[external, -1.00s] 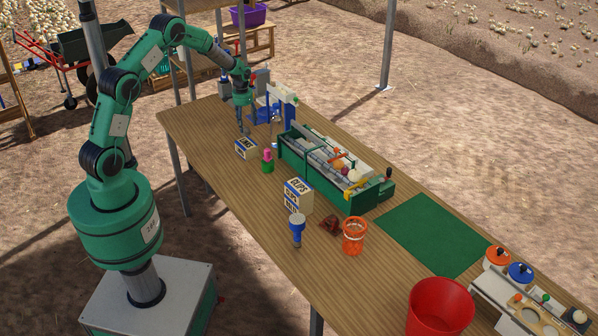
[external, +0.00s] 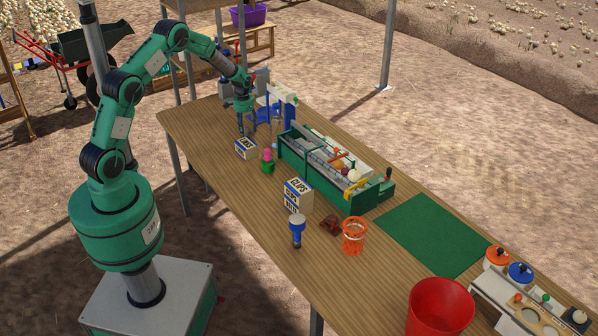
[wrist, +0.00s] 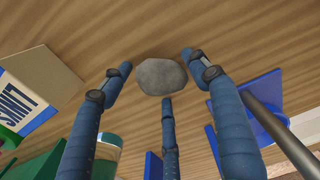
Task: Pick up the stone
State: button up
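The stone is a grey, rounded lump (wrist: 161,77) on the wooden table. In the wrist view it sits among the three blue fingertips of my gripper (wrist: 158,73). The fingers are spread, with one on each side and one below in the picture, and no firm contact with the stone is visible. In the external view my gripper (external: 246,127) points down at the far end of the table. I cannot make out the stone there; the gripper seems to hide it.
A box marked LINKS (external: 246,149) and a green bottle with a pink top (external: 267,160) stand near the gripper. A blue stand (external: 289,114) is close on its right, and a green divided crate (external: 345,197) lies further along the table.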

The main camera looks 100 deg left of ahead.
aim_at(246, 128)
jog(key=c, duration=1.2)
jog(key=shift+r, duration=0.15)
jog(key=shift+a+r, duration=0.1)
jog(key=shift+r, duration=0.7)
notch_tip(246, 128, up, 2)
jog(key=shift+r+p, duration=0.1)
jog(key=shift+p, duration=0.45)
jog(key=s+d, duration=0.2)
jog(key=d, duration=0.2)
jog(key=s+d+p, duration=0.1)
jog(key=s+d, duration=0.1)
jog(key=d, duration=0.3)
jog(key=s+d+r+p, duration=0.1)
jog(key=s+d, duration=0.2)
jog(key=d, duration=0.2)
jog(key=shift+d, duration=0.25)
